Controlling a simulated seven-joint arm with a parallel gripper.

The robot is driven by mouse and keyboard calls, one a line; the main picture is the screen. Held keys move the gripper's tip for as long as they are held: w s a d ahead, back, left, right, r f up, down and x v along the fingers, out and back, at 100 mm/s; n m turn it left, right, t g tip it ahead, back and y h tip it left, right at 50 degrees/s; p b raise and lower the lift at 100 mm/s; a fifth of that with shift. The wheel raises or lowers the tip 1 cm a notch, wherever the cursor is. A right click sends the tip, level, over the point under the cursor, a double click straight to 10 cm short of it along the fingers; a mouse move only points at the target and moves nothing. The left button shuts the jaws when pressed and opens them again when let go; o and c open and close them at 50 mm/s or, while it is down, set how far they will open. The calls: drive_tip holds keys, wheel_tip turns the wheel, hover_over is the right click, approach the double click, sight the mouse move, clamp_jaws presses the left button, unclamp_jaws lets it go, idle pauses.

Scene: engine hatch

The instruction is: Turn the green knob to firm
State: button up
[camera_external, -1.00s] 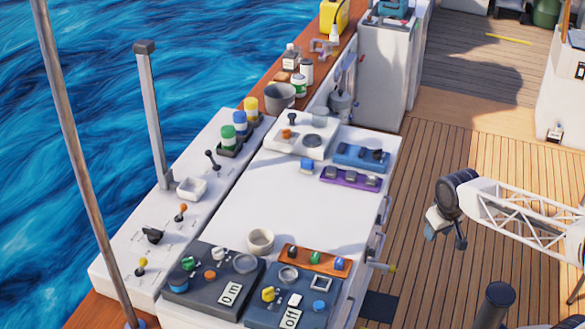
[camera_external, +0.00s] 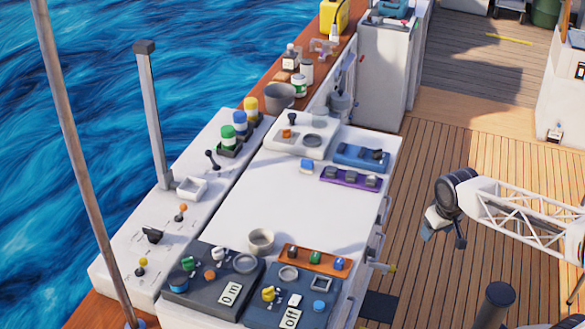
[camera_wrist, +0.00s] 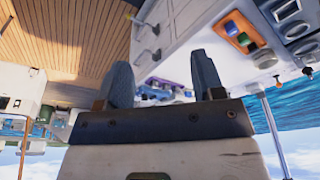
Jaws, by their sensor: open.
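A green knob (camera_external: 315,257) stands on an orange panel (camera_external: 299,262) at the near right of the white console, between a dark knob and a blue knob (camera_external: 340,264). In the wrist view the green knob (camera_wrist: 244,39) shows upper right on its panel. Another green knob (camera_external: 189,264) sits on the dark panel at near left. Which setting either knob points to is too small to tell. My gripper (camera_external: 445,236) is open and empty over the deck, right of the console and apart from it. Its two fingers (camera_wrist: 160,76) stand wide apart in the wrist view.
Two dark panels (camera_external: 213,284) with knobs and displays lie at the console's near end. A beige cup (camera_external: 261,241) stands behind the orange panel. Handles (camera_external: 381,267) stick out from the console's right side. A dark post (camera_external: 496,303) stands at lower right. Deck between is clear.

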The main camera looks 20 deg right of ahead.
drive_tip(key=w+a+r+n+g, duration=0.25)
drive_tip(key=w+a+n, duration=0.85)
drive_tip(key=w+a, duration=1.35)
drive_tip(key=n, duration=1)
hover_over(188, 259)
drive_tip(key=shift+g, duration=0.35)
drive_tip(key=f, duration=1.2)
drive_tip(key=shift+w+d+f, duration=0.25)
drive_tip(key=shift+w+d, duration=0.1)
drive_tip(key=shift+d, duration=0.05)
drive_tip(key=shift+a+f, duration=0.3)
drive_tip(key=shift+a, duration=0.25)
drive_tip(key=shift+s+d+f, duration=0.1)
drive_tip(key=shift+f, duration=1.85)
drive_tip(key=shift+s+f, duration=0.1)
drive_tip(key=shift+f, duration=1.8)
